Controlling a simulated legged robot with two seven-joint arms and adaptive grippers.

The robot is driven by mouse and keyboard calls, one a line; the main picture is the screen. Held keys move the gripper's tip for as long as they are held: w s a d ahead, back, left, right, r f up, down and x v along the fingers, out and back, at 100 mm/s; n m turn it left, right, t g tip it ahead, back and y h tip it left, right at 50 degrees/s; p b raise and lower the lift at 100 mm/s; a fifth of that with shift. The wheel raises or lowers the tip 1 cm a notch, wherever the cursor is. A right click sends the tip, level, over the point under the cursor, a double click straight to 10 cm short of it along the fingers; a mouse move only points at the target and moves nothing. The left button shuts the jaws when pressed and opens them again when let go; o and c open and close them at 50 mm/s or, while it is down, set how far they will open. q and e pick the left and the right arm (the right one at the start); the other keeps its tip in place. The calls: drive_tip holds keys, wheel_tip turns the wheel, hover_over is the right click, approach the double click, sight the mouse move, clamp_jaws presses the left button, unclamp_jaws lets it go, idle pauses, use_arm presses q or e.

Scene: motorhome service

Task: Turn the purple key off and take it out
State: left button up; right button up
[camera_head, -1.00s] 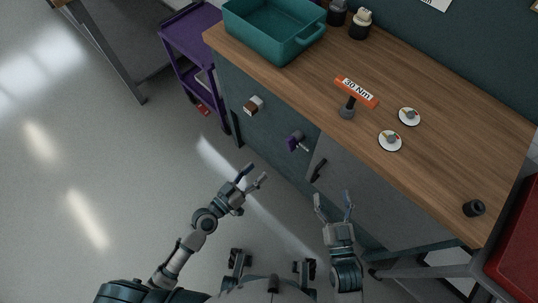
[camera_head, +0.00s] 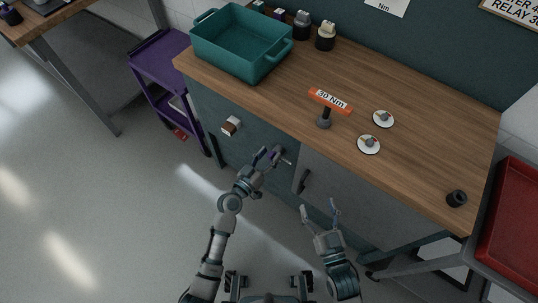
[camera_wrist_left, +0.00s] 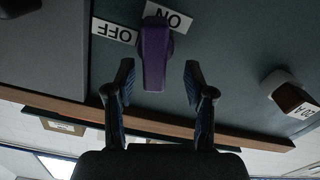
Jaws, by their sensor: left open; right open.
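The purple key (camera_wrist_left: 155,50) sits on the dark green cabinet front, with a white ON label (camera_wrist_left: 167,16) and a white OFF label (camera_wrist_left: 114,31) by it; the wrist view shows both upside down. My left gripper (camera_wrist_left: 155,85) is open, with one finger on either side of the key's near end and visible gaps to it. In the head view my left gripper (camera_head: 268,155) is at the cabinet front and largely hides the key. My right gripper (camera_head: 320,208) is open and empty, in front of the grey door, away from the key.
A brown and white part (camera_head: 231,126), marked 20A in the wrist view, sticks out left of the key. A dark door handle (camera_head: 304,180) is to the right. The wooden worktop (camera_head: 420,135) overhangs above, with a teal bin (camera_head: 240,75). A purple cart (camera_head: 160,55) stands left.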

use_arm(q)
drive_tip(key=shift+d, duration=0.45)
drive_tip(key=c, duration=0.8)
clamp_jaws()
drive_tip(key=shift+a, duration=0.2)
use_arm(e)
drive_tip(key=shift+d+r, duration=0.1)
use_arm(q)
drive_tip(key=shift+f, duration=0.1)
use_arm(e)
drive_tip(key=shift+d, duration=0.1)
